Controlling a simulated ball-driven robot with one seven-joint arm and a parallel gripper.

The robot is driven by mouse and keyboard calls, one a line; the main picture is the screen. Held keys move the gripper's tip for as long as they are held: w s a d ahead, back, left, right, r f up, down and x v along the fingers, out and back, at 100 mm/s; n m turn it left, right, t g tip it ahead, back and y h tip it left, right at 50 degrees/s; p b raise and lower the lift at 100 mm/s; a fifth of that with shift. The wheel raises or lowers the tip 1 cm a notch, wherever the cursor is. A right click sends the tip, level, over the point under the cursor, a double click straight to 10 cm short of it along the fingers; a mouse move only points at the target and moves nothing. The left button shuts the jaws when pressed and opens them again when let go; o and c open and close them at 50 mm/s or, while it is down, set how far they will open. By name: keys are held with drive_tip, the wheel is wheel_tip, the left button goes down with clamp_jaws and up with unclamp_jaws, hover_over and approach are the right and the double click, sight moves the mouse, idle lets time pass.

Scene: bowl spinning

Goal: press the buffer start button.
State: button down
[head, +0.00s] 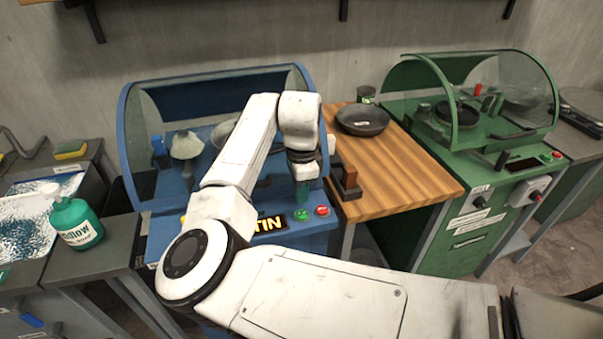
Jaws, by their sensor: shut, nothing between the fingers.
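A blue machine (130,130) with a clear curved hood stands in the middle. Its front carries a dark label (270,223) with yellow letters ending in "TIN"; my arm hides the rest. A green button (301,214) and a red button (321,211) sit beside the label. My gripper (302,198) points down, shut and empty, with its tips just above the green button in the picture. I cannot tell whether they touch it. A green machine (455,200) at the right has its own small buttons (551,156). No readable label here tells which machine is the buffer.
My arm covers much of the foreground.

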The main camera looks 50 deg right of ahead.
sight(302, 213)
drive_tip(key=shift+f, duration=2.3)
